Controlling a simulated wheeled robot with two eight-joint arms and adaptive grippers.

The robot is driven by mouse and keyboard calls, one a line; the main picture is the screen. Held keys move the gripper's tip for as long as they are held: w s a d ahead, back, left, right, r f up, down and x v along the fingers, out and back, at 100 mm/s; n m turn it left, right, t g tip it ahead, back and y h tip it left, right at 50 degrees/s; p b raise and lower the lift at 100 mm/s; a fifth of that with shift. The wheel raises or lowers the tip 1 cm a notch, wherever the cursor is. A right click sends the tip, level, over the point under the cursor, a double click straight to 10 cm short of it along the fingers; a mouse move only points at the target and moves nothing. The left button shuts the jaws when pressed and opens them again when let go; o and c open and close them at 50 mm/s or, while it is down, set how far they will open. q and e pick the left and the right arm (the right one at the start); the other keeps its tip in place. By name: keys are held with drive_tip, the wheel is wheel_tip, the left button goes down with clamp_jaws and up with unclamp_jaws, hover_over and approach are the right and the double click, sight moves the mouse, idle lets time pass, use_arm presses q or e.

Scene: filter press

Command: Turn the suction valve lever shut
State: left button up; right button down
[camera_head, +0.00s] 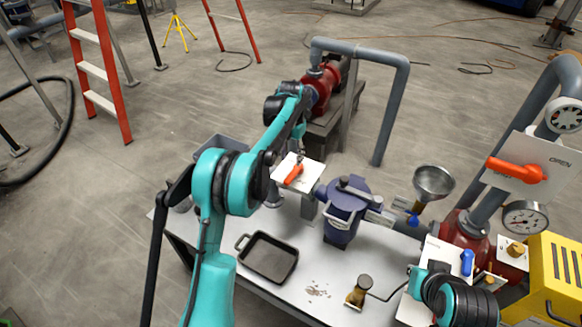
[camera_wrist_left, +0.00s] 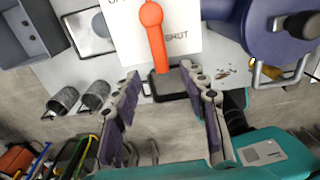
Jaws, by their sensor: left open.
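The orange valve lever (camera_head: 293,174) sits on a white plate (camera_head: 310,171) left of the blue strainer body. The wrist view shows the lever (camera_wrist_left: 155,35) lengthwise, its round hub at the top and its tip low, beside the word SHUT on the plate (camera_wrist_left: 183,20). Letters at the upper left are cut off. My left gripper (camera_wrist_left: 164,82) is open, its two fingers either side of the lever's line, with the lever's tip near the gap. Contact cannot be told. In the head view the left gripper (camera_head: 297,150) is small, partly hidden by its arm. My right gripper does not show.
A second orange lever (camera_head: 515,170) is on a plate marked OPEN at the right. The blue strainer (camera_head: 343,212) stands right of the near lever. A black tray (camera_head: 267,257), a brush (camera_head: 358,292) and a funnel (camera_head: 433,182) are around the bench. Grey pipe (camera_head: 360,50) rises behind.

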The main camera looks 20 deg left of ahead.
use_arm(q)
drive_tip(key=shift+r, duration=1.45)
drive_tip(key=s+d+r+m+t+b, duration=0.1)
drive_tip(key=s+r+m+t, duration=0.1)
drive_tip(key=s+r+m, duration=0.5)
drive_tip(key=s+d+r+m+t+b, duration=0.1)
drive_tip(key=s+r+m+t, duration=0.1)
drive_tip(key=s+m, duration=0.95)
drive_tip(key=s+f+m+t, duration=0.1)
drive_tip(key=s+f+m, duration=0.3)
drive_tip(key=s+m, duration=0.3)
drive_tip(key=s+d+f+m+t, duration=0.1)
drive_tip(key=s+f+m+t, duration=0.1)
drive_tip(key=s+m, duration=0.6)
drive_tip(key=shift+s+f+b, duration=0.45)
drive_tip(key=shift+s+f, duration=0.45)
drive_tip(key=shift+s, duration=0.15)
